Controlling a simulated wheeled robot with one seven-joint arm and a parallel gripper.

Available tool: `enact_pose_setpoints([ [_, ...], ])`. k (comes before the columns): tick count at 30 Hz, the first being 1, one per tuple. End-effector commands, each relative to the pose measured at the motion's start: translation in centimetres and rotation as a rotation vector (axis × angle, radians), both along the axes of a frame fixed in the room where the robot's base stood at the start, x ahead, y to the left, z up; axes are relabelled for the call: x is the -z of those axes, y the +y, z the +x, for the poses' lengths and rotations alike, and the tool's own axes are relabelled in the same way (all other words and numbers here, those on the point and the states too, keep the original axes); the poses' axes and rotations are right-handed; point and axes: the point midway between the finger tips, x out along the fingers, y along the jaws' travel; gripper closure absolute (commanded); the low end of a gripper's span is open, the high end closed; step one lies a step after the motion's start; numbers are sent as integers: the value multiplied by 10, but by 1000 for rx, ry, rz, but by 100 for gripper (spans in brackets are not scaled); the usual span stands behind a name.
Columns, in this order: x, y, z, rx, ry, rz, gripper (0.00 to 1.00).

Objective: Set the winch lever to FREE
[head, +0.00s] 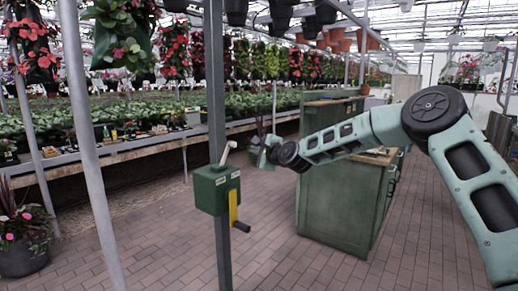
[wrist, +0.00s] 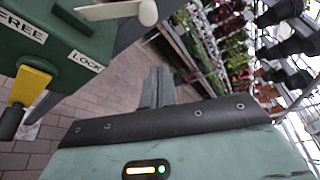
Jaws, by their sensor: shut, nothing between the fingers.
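The winch is a dark green box (head: 208,192) on a grey post, with a yellow crank handle (head: 233,208) on its side. A cream lever (head: 228,153) rises from its top and leans to the right. In the wrist view the lever (wrist: 112,11) reaches rightward, on the side of the LOCK label (wrist: 86,62). The FREE label (wrist: 22,27) is farther left.
The grey post (head: 217,90) carries the winch. A green cabinet (head: 335,205) stands behind and right, under my arm. Plant benches (head: 110,155) run along the left. A slanted grey pole (head: 93,150) stands in front left. The brick floor (head: 275,265) is clear around the winch.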

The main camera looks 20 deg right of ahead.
Motion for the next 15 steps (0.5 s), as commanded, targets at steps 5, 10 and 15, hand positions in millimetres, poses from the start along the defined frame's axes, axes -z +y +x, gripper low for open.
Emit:
enact_pose_setpoints([
  [5, 2, 10, 28, -1, 1, 0, 100],
  [10, 6, 16, 48, -2, 2, 1, 100],
  [15, -4, 31, 39, -4, 1, -3, 100],
])
